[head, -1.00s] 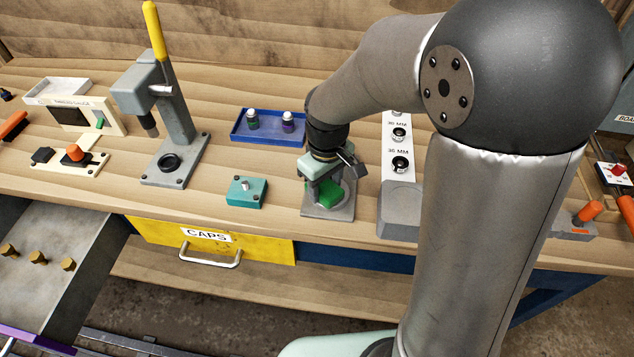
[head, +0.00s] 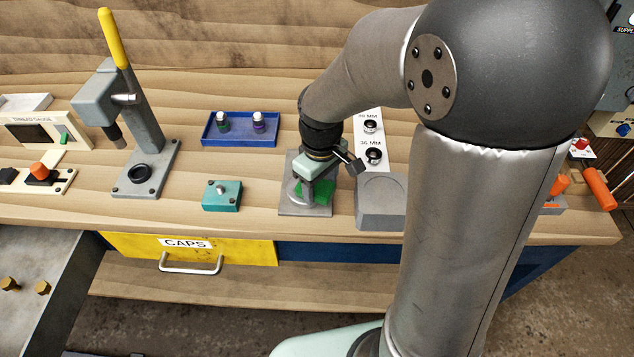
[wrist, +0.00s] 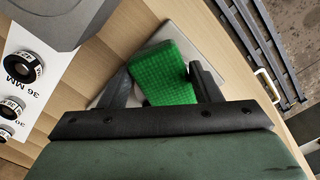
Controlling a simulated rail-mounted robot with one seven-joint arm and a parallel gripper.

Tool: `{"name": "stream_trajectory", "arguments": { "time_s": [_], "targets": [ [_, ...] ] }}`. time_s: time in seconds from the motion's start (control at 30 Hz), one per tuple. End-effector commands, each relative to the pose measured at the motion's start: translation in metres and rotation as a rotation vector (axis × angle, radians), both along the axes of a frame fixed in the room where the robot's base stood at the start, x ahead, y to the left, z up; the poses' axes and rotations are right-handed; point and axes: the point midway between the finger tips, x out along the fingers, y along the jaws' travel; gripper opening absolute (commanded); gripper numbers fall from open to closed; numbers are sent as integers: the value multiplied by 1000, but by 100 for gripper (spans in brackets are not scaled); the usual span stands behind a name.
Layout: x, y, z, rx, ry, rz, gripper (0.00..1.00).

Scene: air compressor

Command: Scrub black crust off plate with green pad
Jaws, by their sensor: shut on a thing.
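The grey square plate (head: 291,207) lies on the bench left of a grey block. A paler round patch shows on it, partly covered by my gripper. The green pad (head: 325,193) is held low over the plate's right part, at or near its surface; contact cannot be told. My gripper (head: 314,190) points down. In the wrist view, the textured green pad (wrist: 162,72) sits tilted between the two dark fingers of my gripper (wrist: 163,84), with the grey plate (wrist: 196,32) behind it. I cannot make out black crust; the pad and gripper hide part of the plate.
The grey block (head: 382,200) and a white strip with black rings (head: 370,150) stand close right of the plate. A teal box (head: 221,196) is to the left, a blue tray (head: 240,130) with two bottles behind. A lever press (head: 145,150) stands farther left.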

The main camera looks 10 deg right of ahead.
Motion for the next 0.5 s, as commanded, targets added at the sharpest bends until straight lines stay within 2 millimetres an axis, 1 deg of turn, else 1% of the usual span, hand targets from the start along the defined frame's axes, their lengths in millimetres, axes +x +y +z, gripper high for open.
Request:
{"name": "stream_trajectory", "arguments": {
  "time_s": [0.03, 0.07, 0.13, 0.23, 0.3, 0.5],
  "targets": [
    [5, -1, 1, -2, -12, -11, 21],
    [6, 1, 2, -2, -13, -11, 21],
    [8, 8, 2, -1, -16, -10, 21],
    [11, 18, 3, 1, -19, -7, 17],
    [12, 24, 3, 1, -20, -7, 16],
    [13, 31, 3, 2, -18, -6, 16]
  ]
}}
